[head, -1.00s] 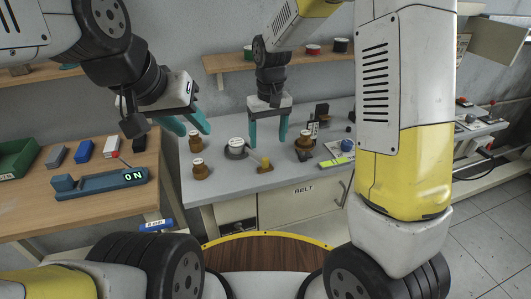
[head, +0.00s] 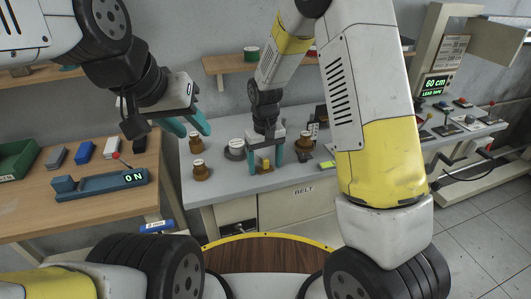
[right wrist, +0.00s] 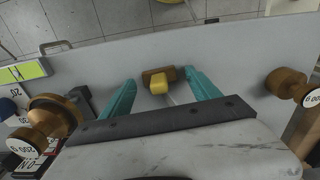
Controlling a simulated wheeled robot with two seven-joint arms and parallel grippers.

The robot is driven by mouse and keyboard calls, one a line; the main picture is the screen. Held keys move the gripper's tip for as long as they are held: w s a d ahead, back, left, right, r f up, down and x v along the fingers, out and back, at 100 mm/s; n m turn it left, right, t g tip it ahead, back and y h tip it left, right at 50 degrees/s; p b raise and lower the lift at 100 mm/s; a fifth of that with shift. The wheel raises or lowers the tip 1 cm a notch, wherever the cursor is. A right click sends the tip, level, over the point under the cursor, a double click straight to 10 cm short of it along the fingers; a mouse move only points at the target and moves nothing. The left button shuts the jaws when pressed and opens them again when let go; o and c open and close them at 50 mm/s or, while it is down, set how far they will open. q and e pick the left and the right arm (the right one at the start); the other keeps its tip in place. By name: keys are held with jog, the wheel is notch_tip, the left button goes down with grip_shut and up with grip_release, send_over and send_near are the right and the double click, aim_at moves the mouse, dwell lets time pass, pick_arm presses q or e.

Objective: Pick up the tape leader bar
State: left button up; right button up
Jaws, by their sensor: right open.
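The tape leader bar is a small yellow block (head: 266,164) on the grey bench; the right wrist view shows the yellow part (right wrist: 158,87) with a brown bar (right wrist: 160,74) across its far end. A pale strip runs back from it under my gripper. My right gripper (head: 266,166) points down over the bar, its teal fingers apart on either side of it; in the right wrist view the bar lies between the fingertips (right wrist: 162,78), with gaps on both sides. My left gripper (head: 190,128) is open and empty, left of and above the bench.
A grey reel with a white top (head: 235,149) stands left of the right gripper. Brown weights stand on the bench, one at left (head: 201,172) and one at right (head: 304,147).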

jog(key=c, duration=1.5)
jog(key=shift+r, duration=0.1)
